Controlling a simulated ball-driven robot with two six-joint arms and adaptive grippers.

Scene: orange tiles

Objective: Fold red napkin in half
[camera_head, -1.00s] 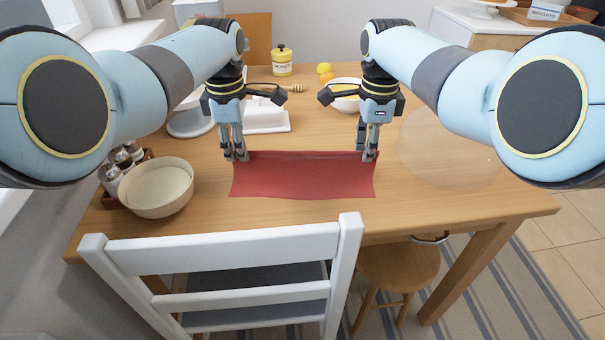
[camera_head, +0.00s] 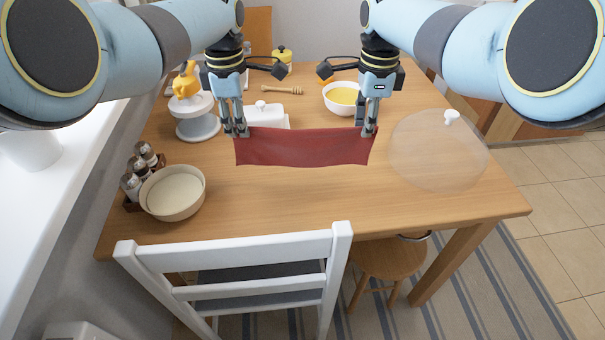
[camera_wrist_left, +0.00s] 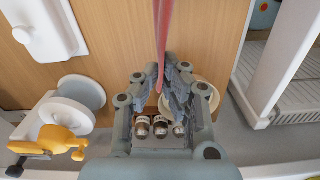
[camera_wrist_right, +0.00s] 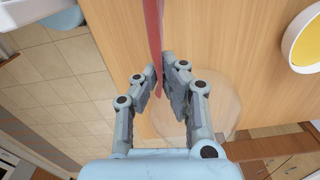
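The red napkin (camera_head: 304,148) hangs between my two grippers in the head view, stretched out flat, its lower edge appearing raised off the wooden table. My left gripper (camera_head: 240,134) is shut on its upper left corner. My right gripper (camera_head: 368,132) is shut on its upper right corner. In the left wrist view the napkin (camera_wrist_left: 163,40) shows edge-on as a thin red strip between the fingers. The right wrist view shows the napkin (camera_wrist_right: 155,45) the same way. The fingertips hide the corners they grip.
On the table (camera_head: 300,200), a cream bowl (camera_head: 172,192) and shakers (camera_head: 138,172) stand at left. A white butter dish (camera_head: 268,115) is behind the napkin, with a yellow-filled bowl (camera_head: 342,98) at back right. A clear dome (camera_head: 440,150) stands at right. A white chair (camera_head: 235,265) is in front.

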